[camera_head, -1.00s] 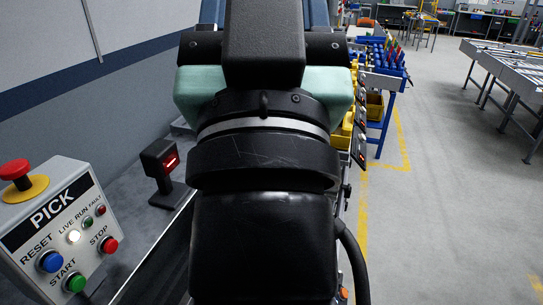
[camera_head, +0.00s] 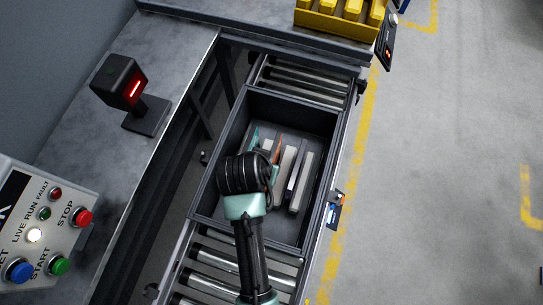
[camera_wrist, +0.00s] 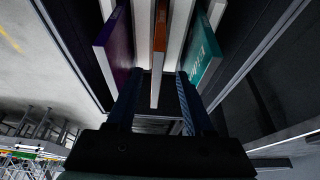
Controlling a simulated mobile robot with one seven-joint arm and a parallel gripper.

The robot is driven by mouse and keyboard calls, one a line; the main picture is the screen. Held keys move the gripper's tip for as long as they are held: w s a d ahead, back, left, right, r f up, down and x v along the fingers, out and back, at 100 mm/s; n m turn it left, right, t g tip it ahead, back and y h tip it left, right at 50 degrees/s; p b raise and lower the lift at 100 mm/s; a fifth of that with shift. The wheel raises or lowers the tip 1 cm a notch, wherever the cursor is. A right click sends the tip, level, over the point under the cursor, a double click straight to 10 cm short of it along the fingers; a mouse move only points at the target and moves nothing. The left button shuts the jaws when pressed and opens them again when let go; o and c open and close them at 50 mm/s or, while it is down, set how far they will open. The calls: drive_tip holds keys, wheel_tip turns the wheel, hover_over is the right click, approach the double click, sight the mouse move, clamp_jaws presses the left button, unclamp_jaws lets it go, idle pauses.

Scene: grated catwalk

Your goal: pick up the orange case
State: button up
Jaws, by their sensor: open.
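The orange case (camera_wrist: 160,35) stands on edge in the wrist view, between a purple case (camera_wrist: 118,40) and a teal case (camera_wrist: 206,50). In the head view a thin strip of the orange case (camera_head: 278,146) shows beside my wrist, inside a dark grey tote (camera_head: 292,98). My gripper (camera_wrist: 158,76) is open, with one finger on each side of the orange case's near end. I cannot tell whether the fingers touch it. In the head view my wrist covers the fingers and part of the cases.
Several pale cases (camera_head: 303,180) stand right of my wrist in the tote. The tote sits on a roller conveyor (camera_head: 235,268) between metal side rails. A scanner (camera_head: 122,85) and a button box (camera_head: 45,225) stand on the left bench. Yellow bins (camera_head: 340,20) are at the back.

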drive_tip(key=x, duration=0.2)
drive_tip(key=shift+w+d+f, duration=0.1)
drive_tip(key=shift+w+f, duration=0.05)
drive_tip(key=shift+f, duration=0.2)
drive_tip(key=shift+w+d+x, duration=0.15)
drive_tip(key=shift+x, duration=1.2)
drive_tip(key=shift+w+d+x, duration=0.15)
drive_tip(key=shift+w+x, duration=0.05)
drive_tip(key=shift+x, duration=1.15)
clamp_jaws()
